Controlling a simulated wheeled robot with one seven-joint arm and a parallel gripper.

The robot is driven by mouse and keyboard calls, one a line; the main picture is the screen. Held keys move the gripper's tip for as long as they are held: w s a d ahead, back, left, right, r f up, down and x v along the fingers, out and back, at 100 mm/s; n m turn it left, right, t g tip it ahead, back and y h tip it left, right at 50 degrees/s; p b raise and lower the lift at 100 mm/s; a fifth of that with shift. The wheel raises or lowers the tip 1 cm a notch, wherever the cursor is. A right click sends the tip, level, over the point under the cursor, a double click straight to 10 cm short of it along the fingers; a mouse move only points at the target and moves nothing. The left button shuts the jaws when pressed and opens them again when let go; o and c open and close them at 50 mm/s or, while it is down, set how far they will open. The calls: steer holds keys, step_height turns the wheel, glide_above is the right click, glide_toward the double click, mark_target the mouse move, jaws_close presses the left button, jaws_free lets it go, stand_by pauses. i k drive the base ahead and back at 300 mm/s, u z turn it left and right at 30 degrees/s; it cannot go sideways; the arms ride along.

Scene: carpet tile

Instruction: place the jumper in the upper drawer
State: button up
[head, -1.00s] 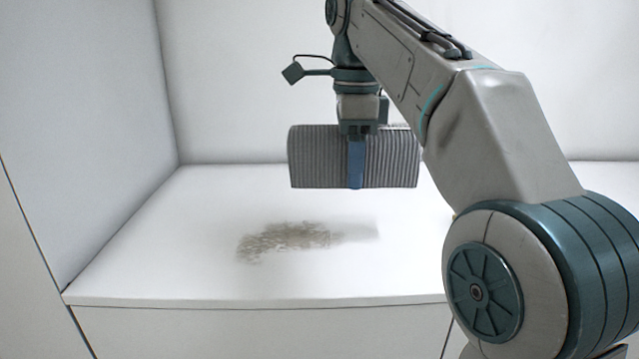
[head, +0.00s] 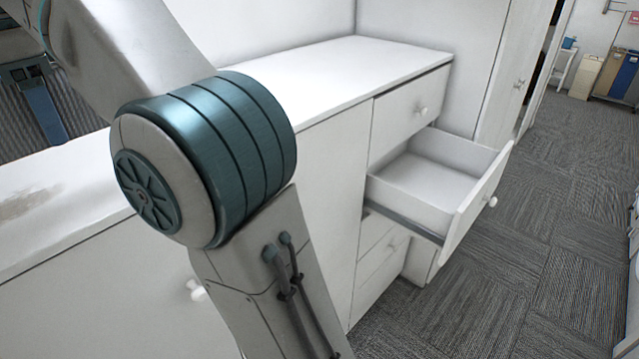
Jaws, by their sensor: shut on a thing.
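The jumper (head: 84,116), a grey ribbed folded bundle, shows at the left edge of the head view, partly cut off and partly behind my arm. My gripper (head: 46,112), with a blue finger against the jumper's near side, is shut on it and holds it above the white top. An open drawer (head: 425,181) stands out from the white cabinet at the right; its visible inside is empty. A closed drawer front (head: 408,108) with a round knob is directly above it.
More closed drawers (head: 381,262) lie below the open one. The white cabinet top (head: 345,68) above the drawers is clear. Grey carpet (head: 545,235) right of the drawer is free. Bins (head: 610,75) stand far back right. My arm hides the middle left.

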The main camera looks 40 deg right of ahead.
mark_target(437, 197)
steer(key=k, duration=0.2)
steer(key=u, duration=2.35)
steer(key=k, duration=2.45)
steer(key=z, duration=2.8)
steer(key=i, duration=0.45)
steer(key=z, duration=0.05)
